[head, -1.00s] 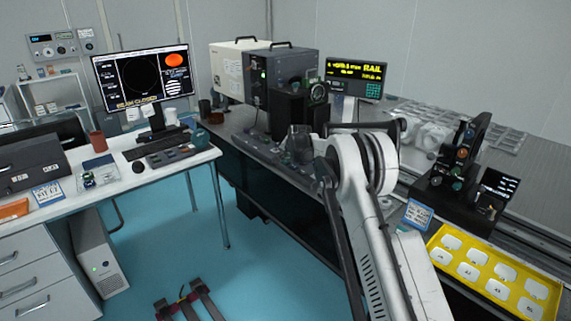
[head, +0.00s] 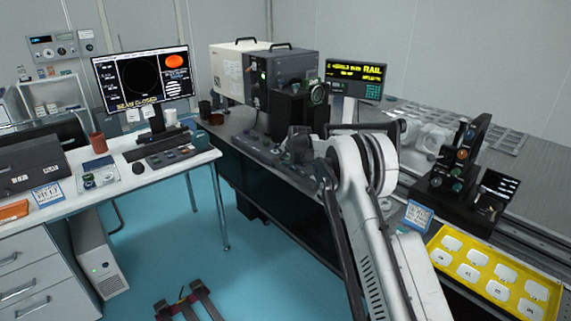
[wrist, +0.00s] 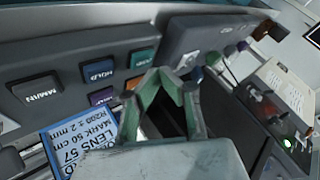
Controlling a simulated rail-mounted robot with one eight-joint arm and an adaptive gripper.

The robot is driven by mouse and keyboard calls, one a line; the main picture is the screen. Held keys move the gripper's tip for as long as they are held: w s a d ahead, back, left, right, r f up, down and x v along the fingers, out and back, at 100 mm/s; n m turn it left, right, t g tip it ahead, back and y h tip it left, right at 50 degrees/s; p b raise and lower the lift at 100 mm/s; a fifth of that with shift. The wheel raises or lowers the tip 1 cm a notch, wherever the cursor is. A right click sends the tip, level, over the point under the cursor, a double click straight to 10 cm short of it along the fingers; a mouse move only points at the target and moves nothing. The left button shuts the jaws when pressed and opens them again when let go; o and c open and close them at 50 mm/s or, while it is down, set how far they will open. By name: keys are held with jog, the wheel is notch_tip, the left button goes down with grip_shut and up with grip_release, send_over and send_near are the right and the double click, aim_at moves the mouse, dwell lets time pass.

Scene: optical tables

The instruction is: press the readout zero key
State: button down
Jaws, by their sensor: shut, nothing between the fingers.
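The readout display (head: 354,79), with yellow lettering ending in RAIL, stands on the bench in the head view. Its small green keypad (head: 373,92) is too small to read. In the wrist view, my gripper (wrist: 168,76) is shut and empty in front of a grey key panel. The panel has a dark MAIN key (wrist: 37,93), a blue HOLD key (wrist: 98,70), a teal key (wrist: 142,57), a purple key (wrist: 101,96) and an orange key (wrist: 134,82). I cannot make out a zero label. Contact between fingertips and panel cannot be told.
A blue-edged LENS card (wrist: 82,140) lies below the panel. A grey box with round coloured knobs (wrist: 210,57) is at the right. In the head view, a yellow tray (head: 548,304) and black optics mounts (head: 455,165) stand on the right bench.

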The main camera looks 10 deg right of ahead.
aim_at(286, 163)
jog(key=shift+f, duration=0.1)
jog(key=shift+f+b, duration=0.35)
jog(key=shift+b, duration=0.05)
jog(key=shift+f+b, duration=0.35)
jog(key=shift+f, duration=0.05)
dwell(0.8)
jog(key=shift+r, duration=0.85)
jog(key=shift+r, duration=0.1)
jog(key=shift+r+p, duration=0.95)
jog(key=shift+r, duration=1.45)
